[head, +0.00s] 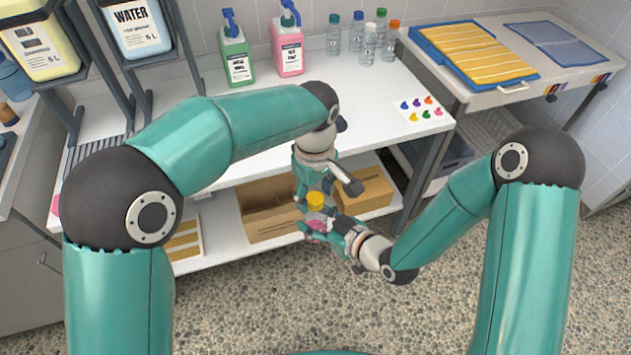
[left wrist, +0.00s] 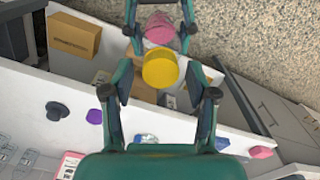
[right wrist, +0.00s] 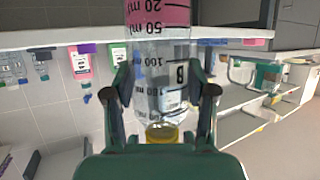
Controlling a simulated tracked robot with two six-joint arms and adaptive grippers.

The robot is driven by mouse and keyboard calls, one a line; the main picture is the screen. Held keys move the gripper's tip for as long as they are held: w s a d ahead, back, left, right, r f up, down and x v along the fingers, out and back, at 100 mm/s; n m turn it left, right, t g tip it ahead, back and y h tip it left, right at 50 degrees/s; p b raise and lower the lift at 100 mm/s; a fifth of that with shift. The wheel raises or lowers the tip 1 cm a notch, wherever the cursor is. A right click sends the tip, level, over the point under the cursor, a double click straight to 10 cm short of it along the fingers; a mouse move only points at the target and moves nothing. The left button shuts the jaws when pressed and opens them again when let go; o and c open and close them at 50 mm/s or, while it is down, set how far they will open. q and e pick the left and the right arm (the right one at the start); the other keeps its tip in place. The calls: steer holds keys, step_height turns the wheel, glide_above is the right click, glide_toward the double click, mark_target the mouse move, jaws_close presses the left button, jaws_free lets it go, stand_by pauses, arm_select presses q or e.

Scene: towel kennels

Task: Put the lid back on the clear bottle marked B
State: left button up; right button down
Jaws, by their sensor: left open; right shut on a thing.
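The clear bottle marked B (right wrist: 165,75) has printed volume marks and pink liquid at its base end. My right gripper (right wrist: 160,97) is shut around its body, in front of the bench. The yellow lid (head: 316,198) sits at the bottle's neck; it also shows in the right wrist view (right wrist: 162,133). I cannot tell whether it is fastened. My left gripper (head: 326,188) is open just above the lid. In the left wrist view, the lid (left wrist: 160,70) lies ahead between the spread fingers, apart from both, with the pink liquid beyond it.
The white bench (head: 290,120) holds a green pump bottle (head: 236,55), a pink one (head: 287,50), several small clear bottles (head: 368,42) and a card of coloured spots (head: 424,112). Cardboard boxes (head: 362,192) stand on the lower shelf. The floor in front is clear.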

arm_select(q)
steer(key=shift+f, duration=0.2)
jaws_close()
steer(key=m, duration=0.8)
steer(key=shift+m, duration=0.3)
steer(key=m, duration=1)
steer(key=shift+o, duration=0.7)
jaws_free()
